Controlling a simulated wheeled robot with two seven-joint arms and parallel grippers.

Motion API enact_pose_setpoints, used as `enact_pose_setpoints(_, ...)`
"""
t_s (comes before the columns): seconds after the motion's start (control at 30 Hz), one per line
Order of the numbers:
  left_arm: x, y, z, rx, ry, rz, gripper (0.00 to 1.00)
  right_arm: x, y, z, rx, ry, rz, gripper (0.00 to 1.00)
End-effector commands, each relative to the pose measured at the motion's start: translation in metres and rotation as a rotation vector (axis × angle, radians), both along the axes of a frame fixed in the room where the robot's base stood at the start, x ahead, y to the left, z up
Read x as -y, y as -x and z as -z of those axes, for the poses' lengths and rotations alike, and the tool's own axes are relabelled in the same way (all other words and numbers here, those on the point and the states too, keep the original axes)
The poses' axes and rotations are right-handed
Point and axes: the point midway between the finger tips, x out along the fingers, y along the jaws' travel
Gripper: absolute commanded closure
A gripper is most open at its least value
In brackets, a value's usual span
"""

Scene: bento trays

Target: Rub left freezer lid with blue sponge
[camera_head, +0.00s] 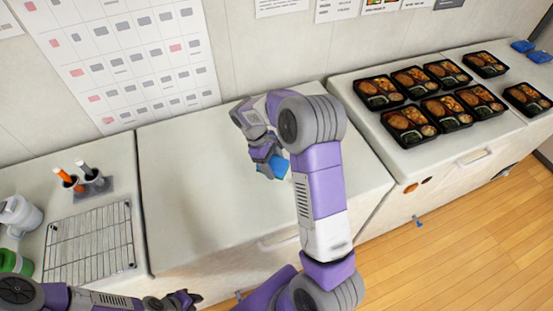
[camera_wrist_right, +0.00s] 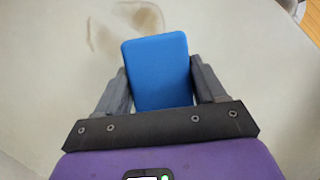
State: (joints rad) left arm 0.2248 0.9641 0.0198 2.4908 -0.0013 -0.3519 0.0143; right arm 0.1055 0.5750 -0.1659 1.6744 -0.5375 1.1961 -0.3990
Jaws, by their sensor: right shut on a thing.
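The blue sponge (camera_head: 280,168) is held between both fingers of my right gripper (camera_head: 264,162), over the back right part of the left freezer lid (camera_head: 195,200). In the right wrist view the sponge (camera_wrist_right: 158,72) sits squarely between the fingers of the shut gripper (camera_wrist_right: 160,90), over the pale lid (camera_wrist_right: 250,75). I cannot tell whether it touches the lid. Brownish smudges (camera_wrist_right: 104,38) mark the lid just beyond the sponge. My left gripper (camera_head: 188,298) is low at the bottom edge, in front of the freezer, and its fingers are too small to judge.
Several bento trays (camera_head: 408,122) stand on the right freezer lid (camera_head: 352,101). Two blue items (camera_head: 523,46) lie at the far right. A wire rack (camera_head: 90,245) and a holder with an orange-handled tool (camera_head: 63,176) are on the left counter. The left lid's left half is clear.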

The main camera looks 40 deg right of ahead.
Motion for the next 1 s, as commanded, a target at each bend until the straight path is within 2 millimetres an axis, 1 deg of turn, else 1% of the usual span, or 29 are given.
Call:
enact_pose_setpoints(0.03,0.000,0.000,-0.008,0.000,0.000,0.000,0.71,0.000,0.000,-0.009,0.000,0.000,0.000,0.64)
enact_pose_setpoints(0.23,0.000,0.000,-0.023,0.000,0.000,0.000,0.71,0.001,0.000,-0.027,0.000,0.000,0.001,0.64)
enact_pose_setpoints(0.37,0.000,0.000,-0.030,0.000,0.000,0.000,0.71,0.001,0.000,-0.035,0.000,0.000,0.001,0.64)
enact_pose_setpoints(1.0,0.000,0.000,-0.032,0.000,0.000,0.000,0.71,0.001,0.001,-0.036,-0.001,0.001,0.001,0.64)
